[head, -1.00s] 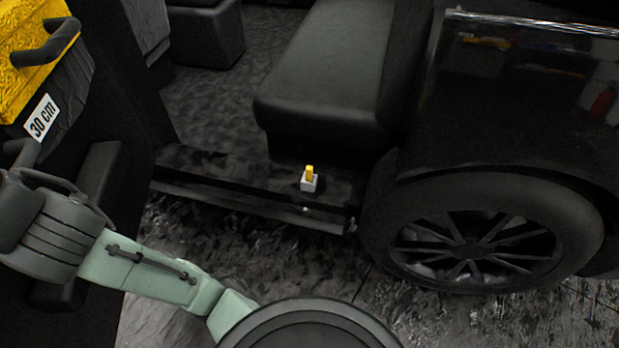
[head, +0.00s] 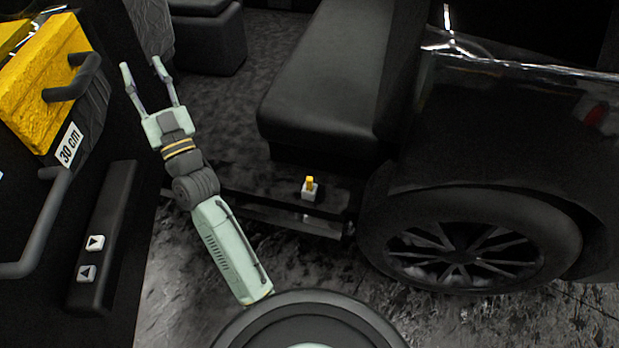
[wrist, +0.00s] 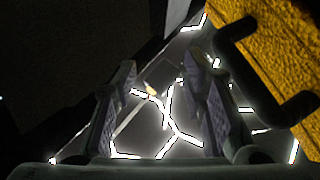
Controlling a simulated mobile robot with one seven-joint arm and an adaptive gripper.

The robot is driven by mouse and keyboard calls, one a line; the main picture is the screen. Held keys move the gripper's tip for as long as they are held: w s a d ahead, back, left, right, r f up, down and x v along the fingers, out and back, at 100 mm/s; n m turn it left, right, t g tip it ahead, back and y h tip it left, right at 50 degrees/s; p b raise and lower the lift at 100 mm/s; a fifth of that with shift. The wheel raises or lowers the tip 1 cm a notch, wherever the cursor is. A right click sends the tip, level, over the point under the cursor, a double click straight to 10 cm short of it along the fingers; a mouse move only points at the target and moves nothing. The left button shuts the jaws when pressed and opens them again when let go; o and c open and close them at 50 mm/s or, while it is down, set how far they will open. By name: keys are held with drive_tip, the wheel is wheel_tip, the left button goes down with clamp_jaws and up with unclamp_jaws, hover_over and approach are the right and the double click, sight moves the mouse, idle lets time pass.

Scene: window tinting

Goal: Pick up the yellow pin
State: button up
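The yellow pin (head: 310,181) stands upright in a small white block (head: 309,192) on the car's door sill, in front of the black seat. My gripper (head: 148,72) is up at the left in the head view, well to the left of the pin and apart from it. Its two fingers are spread with nothing between them. The wrist view also shows the open gripper (wrist: 165,95). The pin cannot be made out for certain in the wrist view.
A yellow block (head: 45,85) with a black handle is mounted at the left, close to my gripper, above a "30 cm" label (head: 69,145). The black seat (head: 325,85) stands behind the pin. A car wheel (head: 465,245) is at the right.

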drive_tip(key=w+d+f+m+h+p, duration=0.1)
drive_tip(key=w+d+f+m+h, duration=0.25)
drive_tip(key=f, duration=0.55)
drive_tip(key=w+d+f+m+h+p, duration=0.1)
drive_tip(key=w+d+f+h, duration=0.2)
drive_tip(key=d+f+h, duration=0.4)
drive_tip(key=m+g+h+p, duration=0.3)
drive_tip(key=m+g+h, duration=0.15)
drive_tip(key=h, duration=0.35)
approach(309, 181)
drive_tip(key=shift+n, duration=0.3)
drive_tip(key=x, duration=0.1)
drive_tip(key=b+x, duration=0.1)
drive_tip(key=x, duration=0.1)
drive_tip(key=b+x, duration=0.1)
drive_tip(key=x, duration=0.1)
drive_tip(key=shift+w+f, duration=0.1)
drive_tip(key=shift+f, duration=0.25)
drive_tip(key=shift+r+b+x, duration=0.1)
drive_tip(key=shift+b+x, duration=0.6)
drive_tip(key=shift+x, duration=0.75)
drive_tip(key=shift+r+b+x, duration=0.15)
drive_tip(key=shift+b+x, duration=0.5)
drive_tip(key=shift+x, duration=0.8)
drive_tip(key=shift+c, duration=0.5)
clamp_jaws()
